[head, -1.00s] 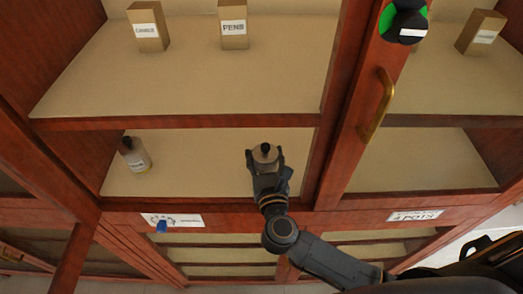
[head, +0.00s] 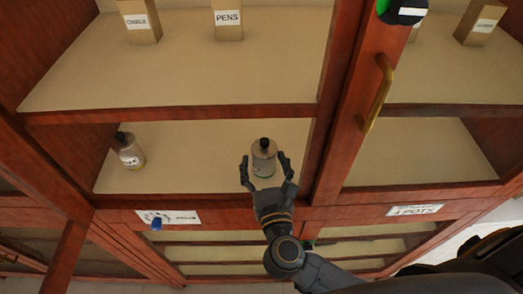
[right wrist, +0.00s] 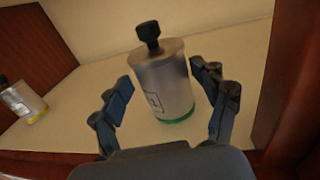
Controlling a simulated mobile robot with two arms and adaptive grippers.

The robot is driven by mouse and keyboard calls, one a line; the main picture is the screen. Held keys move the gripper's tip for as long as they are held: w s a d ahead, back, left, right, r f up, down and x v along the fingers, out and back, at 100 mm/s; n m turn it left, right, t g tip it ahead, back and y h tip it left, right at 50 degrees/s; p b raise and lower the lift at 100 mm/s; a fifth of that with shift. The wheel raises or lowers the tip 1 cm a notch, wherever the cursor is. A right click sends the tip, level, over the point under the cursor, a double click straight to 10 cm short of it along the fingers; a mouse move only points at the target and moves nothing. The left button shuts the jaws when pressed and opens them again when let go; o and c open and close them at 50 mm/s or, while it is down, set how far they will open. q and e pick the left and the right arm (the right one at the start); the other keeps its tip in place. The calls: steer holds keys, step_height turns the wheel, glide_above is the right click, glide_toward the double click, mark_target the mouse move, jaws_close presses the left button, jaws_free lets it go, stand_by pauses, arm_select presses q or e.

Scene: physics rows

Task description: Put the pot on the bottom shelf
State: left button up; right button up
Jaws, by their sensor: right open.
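A grey cylindrical pot (head: 264,160) with a black knob on top stands upright on the lower shelf (head: 200,165) of the cabinet in the head view. It also shows in the right wrist view (right wrist: 165,85), with a green band at its base. My right gripper (head: 267,172) is open, its fingers spread on either side of the pot's near side. In the right wrist view the fingers (right wrist: 165,95) show gaps to the pot on both sides. A second similar pot (head: 129,151) stands at the left of the same shelf; it shows in the right wrist view (right wrist: 22,102). My left gripper is not in view.
The upper shelf holds boxes labelled chalk (head: 140,20) and pens (head: 228,18). A wooden post with a brass handle (head: 378,92) stands right of my gripper. A "POTS" label (head: 414,210) is on the lower right frame. The right compartment's lower shelf (head: 420,155) is clear.

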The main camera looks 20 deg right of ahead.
mark_target(265, 166)
steer(key=s, duration=0.1)
steer(key=s+b, duration=0.1)
steer(key=s, duration=0.3)
steer(key=shift+s+a+f+b, duration=0.15)
steer(key=shift+a+b, duration=0.15)
steer(key=shift+a, duration=0.05)
steer(key=shift+s+a+r, duration=0.15)
steer(key=shift+s+r, duration=0.05)
steer(key=shift+s, duration=0.5)
